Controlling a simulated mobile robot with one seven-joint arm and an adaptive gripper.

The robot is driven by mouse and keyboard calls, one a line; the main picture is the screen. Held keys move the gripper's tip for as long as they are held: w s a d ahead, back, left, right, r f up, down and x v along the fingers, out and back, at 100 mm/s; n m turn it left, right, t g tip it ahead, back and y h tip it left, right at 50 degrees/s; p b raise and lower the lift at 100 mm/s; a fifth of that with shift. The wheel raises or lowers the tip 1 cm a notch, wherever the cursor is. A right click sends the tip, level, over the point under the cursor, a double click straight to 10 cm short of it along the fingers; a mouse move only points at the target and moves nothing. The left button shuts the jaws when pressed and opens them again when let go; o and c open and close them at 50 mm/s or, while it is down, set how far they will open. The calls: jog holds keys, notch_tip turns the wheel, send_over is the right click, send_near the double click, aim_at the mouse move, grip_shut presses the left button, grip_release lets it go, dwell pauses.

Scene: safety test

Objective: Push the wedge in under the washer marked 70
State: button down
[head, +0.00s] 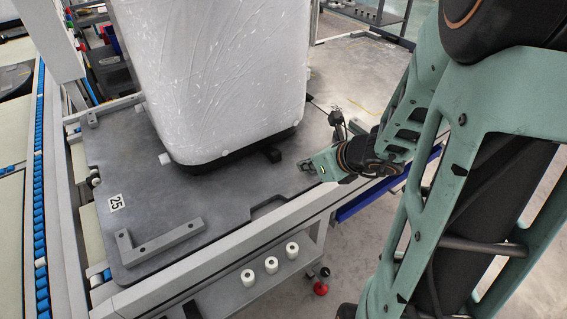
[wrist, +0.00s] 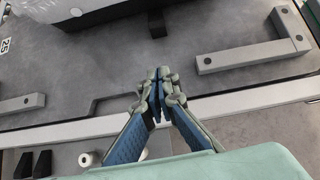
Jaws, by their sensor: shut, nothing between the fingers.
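The washer (head: 215,75) is a large pale body on a dark base, upright on a grey plate; I see no 70 on it. A small black wedge (head: 271,155) lies at the washer's near lower edge and also shows in the wrist view (wrist: 157,24). It touches or nearly touches the base; I cannot tell how far under it is. My gripper (head: 306,166) is shut and empty, low over the plate to the wedge's right in the head view. In the wrist view its fingertips (wrist: 160,76) point at the wedge, with a gap between.
The grey plate (head: 120,170) carries a label 25 (head: 115,203). An L-shaped bracket (head: 165,240) stands at its front left, another (wrist: 250,57) right of my gripper. White rollers (head: 248,277) and two black wedge-shaped pieces (wrist: 43,163) lie below the front rail.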

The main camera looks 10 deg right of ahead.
aim_at(277, 154)
jog(key=shift+m, duration=0.3)
jog(key=b+x, duration=0.1)
jog(key=x, duration=0.2)
jog(key=b+x, duration=0.2)
jog(key=x, duration=0.1)
jog(key=b+x, duration=0.2)
jog(key=x, duration=0.2)
jog(key=shift+s+d+f, duration=0.1)
jog(key=shift+d+f, duration=0.2)
jog(key=shift+w+a+r, duration=0.1)
jog(key=shift+w+a, duration=0.15)
jog(key=shift+w, duration=0.35)
jog(key=shift+w+a+r, duration=0.1)
jog(key=shift+w+a, duration=0.15)
jog(key=shift+w, duration=0.35)
jog(key=shift+w+a, duration=0.3)
jog(key=shift+w, duration=0.4)
jog(key=w, duration=0.1)
jog(key=w+a, duration=0.1)
jog(key=w, duration=0.1)
jog(key=shift+a, duration=0.1)
